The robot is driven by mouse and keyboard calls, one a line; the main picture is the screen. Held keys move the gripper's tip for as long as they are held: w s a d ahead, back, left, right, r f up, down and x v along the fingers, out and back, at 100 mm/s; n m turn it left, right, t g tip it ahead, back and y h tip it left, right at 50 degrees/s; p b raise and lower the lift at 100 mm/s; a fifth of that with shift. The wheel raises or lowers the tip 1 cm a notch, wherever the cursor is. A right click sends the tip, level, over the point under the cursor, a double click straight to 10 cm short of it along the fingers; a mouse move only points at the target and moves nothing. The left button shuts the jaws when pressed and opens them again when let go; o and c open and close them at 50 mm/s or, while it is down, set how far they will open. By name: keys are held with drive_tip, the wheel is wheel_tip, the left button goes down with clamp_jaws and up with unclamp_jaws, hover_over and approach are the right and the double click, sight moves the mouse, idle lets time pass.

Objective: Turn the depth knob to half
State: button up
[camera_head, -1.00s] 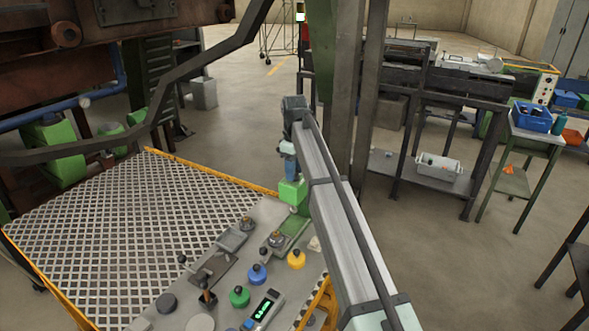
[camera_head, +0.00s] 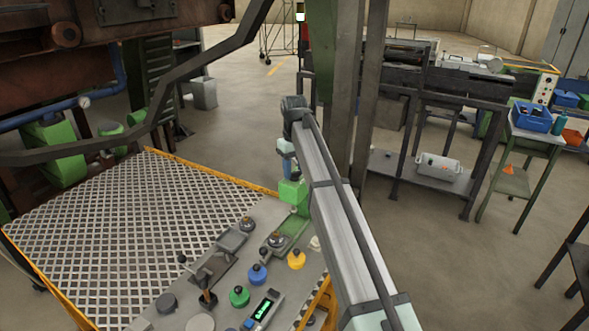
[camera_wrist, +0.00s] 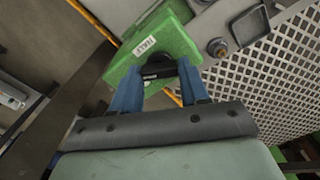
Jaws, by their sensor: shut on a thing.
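The depth knob (camera_wrist: 158,70) is black and sits on the face of a green box (camera_wrist: 183,40) in the wrist view. A white label reading HALF is on the box just above the knob. My gripper (camera_wrist: 160,75) has its two blue fingers on either side of the knob and is shut on it. The fingers and the dark mount hide part of the knob, and I cannot make out its pointer. In the head view the green box (camera_head: 292,192) stands at the far end of the grey console, and my arm hides the knob.
The grey console (camera_head: 225,275) carries green, blue and yellow knobs, levers and a lit green display (camera_head: 264,308). A metal grating platform (camera_head: 120,220) with a yellow edge lies to its left. A dark steel post (camera_head: 349,100) stands close behind my arm.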

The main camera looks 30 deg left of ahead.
sight(294, 172)
drive_tip(key=m, duration=0.6)
drive_tip(key=shift+m, duration=0.3)
drive_tip(key=m, duration=0.5)
drive_tip(key=shift+m, duration=0.4)
drive_tip(key=o, duration=1.1)
drive_tip(key=shift+c, duration=0.2)
wheel_tip(294, 172, up, 14)
